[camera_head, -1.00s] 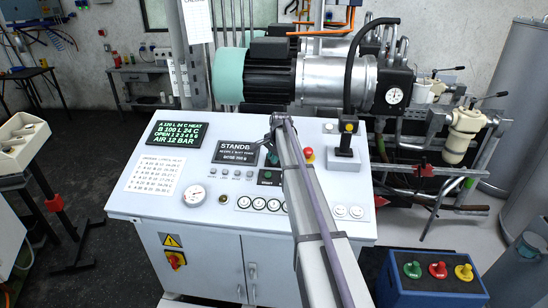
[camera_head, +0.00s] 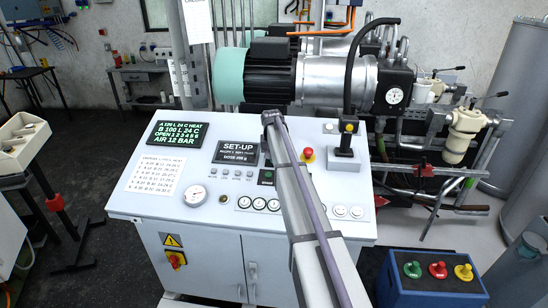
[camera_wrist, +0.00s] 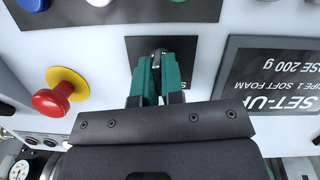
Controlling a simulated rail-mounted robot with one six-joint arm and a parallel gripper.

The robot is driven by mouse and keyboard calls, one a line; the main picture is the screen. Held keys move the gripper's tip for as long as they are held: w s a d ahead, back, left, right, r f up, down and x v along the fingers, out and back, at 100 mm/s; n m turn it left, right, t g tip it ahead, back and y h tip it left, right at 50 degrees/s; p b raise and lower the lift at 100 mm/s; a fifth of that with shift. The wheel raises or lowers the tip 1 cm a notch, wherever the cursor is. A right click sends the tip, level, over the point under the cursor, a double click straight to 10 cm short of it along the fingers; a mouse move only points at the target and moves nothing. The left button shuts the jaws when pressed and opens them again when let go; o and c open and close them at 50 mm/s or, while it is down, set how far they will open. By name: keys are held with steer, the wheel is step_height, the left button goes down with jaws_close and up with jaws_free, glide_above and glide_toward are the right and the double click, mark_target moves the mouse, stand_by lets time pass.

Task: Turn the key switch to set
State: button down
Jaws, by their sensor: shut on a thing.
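In the wrist view, my gripper (camera_wrist: 161,76) points at a dark square plate (camera_wrist: 138,50) on the white panel. Its green fingers are close together on the dark key switch (camera_wrist: 159,52), which they mostly cover. The key's exact angle is hard to see. The display (camera_head: 237,153) beside it reads SET-UP in the head view, with a dose line below. It also shows upside down in the wrist view (camera_wrist: 275,88). In the head view my arm hides the key switch and most of my gripper.
A red emergency button (camera_wrist: 52,98) on a yellow ring sits close to my gripper; it also shows in the head view (camera_head: 308,155). A black lever (camera_head: 347,130) stands at the panel's right. A green text display (camera_head: 177,133) and a gauge (camera_head: 193,195) are at left.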

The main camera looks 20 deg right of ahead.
steer(key=n, duration=0.3)
steer(key=shift+n+h, duration=0.3)
steer(key=shift+h, duration=0.1)
steer(key=shift+n+h, duration=0.4)
steer(key=shift+n, duration=1.3)
steer(key=c, duration=1.2)
jaws_free()
steer(key=shift+c, duration=0.2)
steer(key=p+v, duration=1)
steer(key=v, duration=0.1)
